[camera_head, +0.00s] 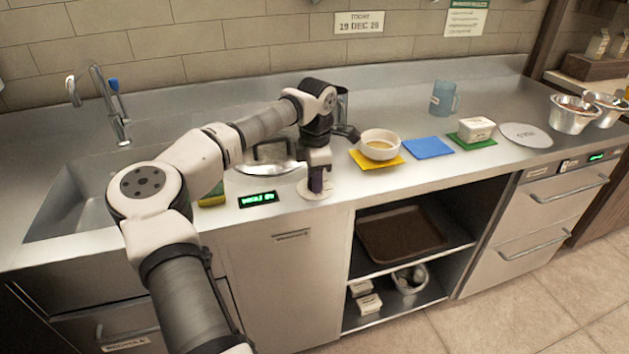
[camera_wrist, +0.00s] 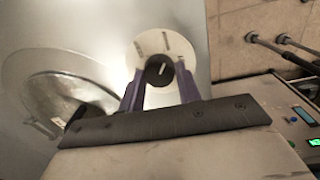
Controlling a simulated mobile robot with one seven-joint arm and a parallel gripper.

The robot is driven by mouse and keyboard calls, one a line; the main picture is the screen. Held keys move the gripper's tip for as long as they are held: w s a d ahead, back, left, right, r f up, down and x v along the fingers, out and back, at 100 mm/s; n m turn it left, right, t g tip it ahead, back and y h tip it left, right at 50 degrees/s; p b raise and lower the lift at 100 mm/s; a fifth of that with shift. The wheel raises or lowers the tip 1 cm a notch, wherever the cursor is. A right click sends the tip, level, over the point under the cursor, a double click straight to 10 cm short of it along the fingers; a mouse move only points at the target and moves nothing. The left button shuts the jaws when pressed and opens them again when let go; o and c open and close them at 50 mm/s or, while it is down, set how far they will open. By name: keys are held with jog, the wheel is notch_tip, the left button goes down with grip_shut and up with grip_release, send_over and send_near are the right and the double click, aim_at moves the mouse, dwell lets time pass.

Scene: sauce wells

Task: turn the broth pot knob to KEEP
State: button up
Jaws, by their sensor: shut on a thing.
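The knob (camera_wrist: 158,72) is dark and round with a pale pointer line, and sits on a white round dial plate (camera_wrist: 177,43) with several marks too blurred to read. In the wrist view the pointer runs nearly up the picture, leaning slightly right. My gripper (camera_wrist: 161,80) has its purple fingers on either side of the knob, shut on it. In the head view my gripper (camera_head: 316,186) points down at the dial plate (camera_head: 312,196) by the counter's front edge, hiding the knob. The broth pot (camera_head: 268,167) is sunk in the counter behind, partly hidden by my arm.
A green-lit display (camera_head: 258,199) lies left of the dial. A white bowl (camera_head: 380,150) on a yellow mat (camera_head: 364,161) stands close to the right. Further right are a blue mat (camera_head: 428,148) and a white tub (camera_head: 475,129) on a green mat. A sink is at left.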

jog(key=n+b, duration=0.2)
jog(key=n, duration=0.4)
jog(key=n+b, duration=0.1)
jog(key=n, duration=0.6)
jog(key=shift+d+g, duration=0.1)
jog(key=shift+g, duration=0.2)
jog(key=shift+n, duration=0.3)
jog(key=o, duration=1)
jog(key=shift+c, duration=0.2)
jog(key=shift+r, duration=0.1)
notch_tip(320, 180, up, 14)
jog(key=b, duration=0.1)
jog(key=shift+d+f, duration=0.2)
jog(key=shift+d, duration=0.2)
jog(key=shift+s, duration=0.1)
